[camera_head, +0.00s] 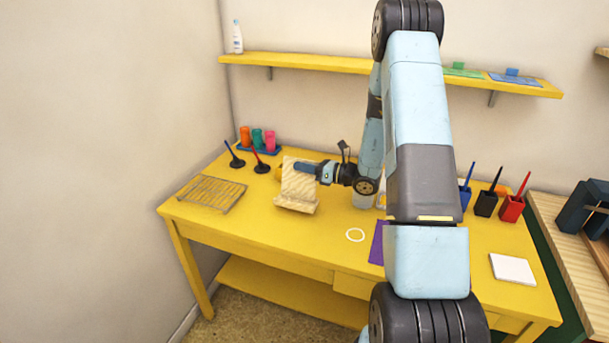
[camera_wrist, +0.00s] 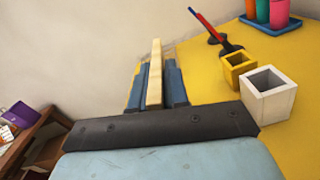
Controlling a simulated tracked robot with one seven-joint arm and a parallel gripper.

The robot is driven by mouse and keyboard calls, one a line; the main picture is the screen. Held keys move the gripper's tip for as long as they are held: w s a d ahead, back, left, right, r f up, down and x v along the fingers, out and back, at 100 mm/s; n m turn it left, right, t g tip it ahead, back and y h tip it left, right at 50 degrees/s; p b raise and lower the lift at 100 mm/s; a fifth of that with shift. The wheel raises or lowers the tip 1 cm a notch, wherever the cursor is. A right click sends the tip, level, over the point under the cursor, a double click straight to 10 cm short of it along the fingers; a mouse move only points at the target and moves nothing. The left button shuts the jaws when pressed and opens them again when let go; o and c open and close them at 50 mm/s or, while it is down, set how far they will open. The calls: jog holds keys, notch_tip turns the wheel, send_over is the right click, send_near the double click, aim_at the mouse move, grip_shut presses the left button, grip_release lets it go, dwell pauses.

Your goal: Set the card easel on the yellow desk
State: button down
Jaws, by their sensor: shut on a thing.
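The card easel (camera_head: 298,188) is a pale wooden stand with a sloped back and a front ledge, upright over the left half of the yellow desk (camera_head: 335,215). My gripper (camera_head: 308,168) reaches it from the right and is shut on its upper part. In the wrist view the easel shows edge-on as a pale wooden strip (camera_wrist: 155,72) between the two blue fingers (camera_wrist: 156,82). I cannot tell whether its base touches the desk. My arm hides part of the desk's middle and right.
A wire rack (camera_head: 208,193) lies left of the easel. A white cup (camera_wrist: 268,95) and yellow cup (camera_wrist: 238,70) are close by. Pen cups (camera_head: 486,204) stand right.

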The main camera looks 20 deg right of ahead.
aim_at(304, 174)
notch_tip(304, 174, down, 3)
jog(key=shift+w+f, duration=0.1)
jog(key=shift+f, duration=0.1)
jog(key=c, duration=1.1)
grip_release()
jog(key=shift+d, duration=0.1)
